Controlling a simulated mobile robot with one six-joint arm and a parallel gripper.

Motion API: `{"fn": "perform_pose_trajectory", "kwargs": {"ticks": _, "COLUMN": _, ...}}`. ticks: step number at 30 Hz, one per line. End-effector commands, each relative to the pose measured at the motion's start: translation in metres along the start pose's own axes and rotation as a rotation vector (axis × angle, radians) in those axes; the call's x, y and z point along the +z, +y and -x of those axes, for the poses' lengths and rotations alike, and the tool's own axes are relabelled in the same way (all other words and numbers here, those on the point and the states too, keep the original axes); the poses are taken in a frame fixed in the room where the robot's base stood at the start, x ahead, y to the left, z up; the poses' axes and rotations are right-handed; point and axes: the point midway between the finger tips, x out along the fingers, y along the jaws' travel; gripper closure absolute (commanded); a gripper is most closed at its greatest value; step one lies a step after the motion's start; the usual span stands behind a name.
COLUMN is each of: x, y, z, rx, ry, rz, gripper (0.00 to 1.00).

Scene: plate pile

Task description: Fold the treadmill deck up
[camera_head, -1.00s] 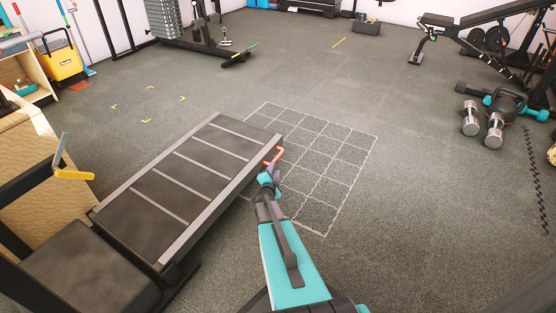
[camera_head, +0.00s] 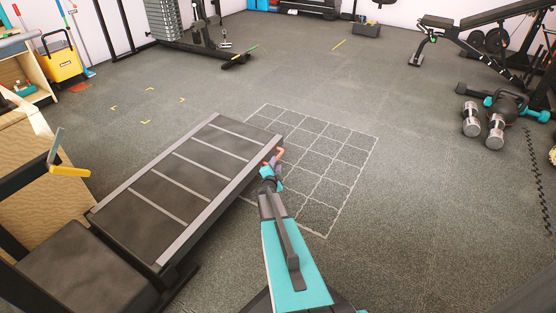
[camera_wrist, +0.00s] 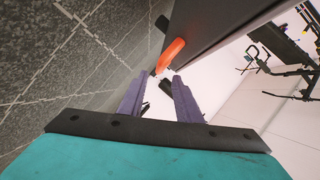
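The treadmill deck (camera_head: 187,178) is a long dark belt with pale cross stripes and grey side rails, lying low over the floor. An orange handle (camera_head: 280,154) sticks out at its far right corner. My gripper (camera_head: 274,166) is beside that corner, close to the handle. In the wrist view, the purple fingers of my gripper (camera_wrist: 161,76) are apart, with the lower end of the orange handle (camera_wrist: 173,52) just ahead of or between their tips. I cannot tell whether they touch it. The dark deck (camera_wrist: 225,18) runs above the handle there.
A white grid (camera_head: 320,165) marks the floor right of the deck. Dumbbells (camera_head: 494,130) and a kettlebell lie at the right. A weight bench (camera_head: 470,30) stands behind them. The middle floor is clear.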

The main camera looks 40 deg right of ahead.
Motion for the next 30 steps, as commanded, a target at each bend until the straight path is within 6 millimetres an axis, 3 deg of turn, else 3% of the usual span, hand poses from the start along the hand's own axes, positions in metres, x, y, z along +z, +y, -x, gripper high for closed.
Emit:
{"fn": "perform_pose_trajectory", "kwargs": {"ticks": 18, "x": 0.002, "y": 0.002, "z": -0.069, "rx": 0.000, "ry": -0.001, "rz": 0.000, "gripper": 0.69}}
{"fn": "perform_pose_trajectory", "kwargs": {"ticks": 30, "x": 0.001, "y": 0.000, "z": -0.081, "rx": 0.000, "ry": -0.001, "rz": 0.000, "gripper": 0.69}}
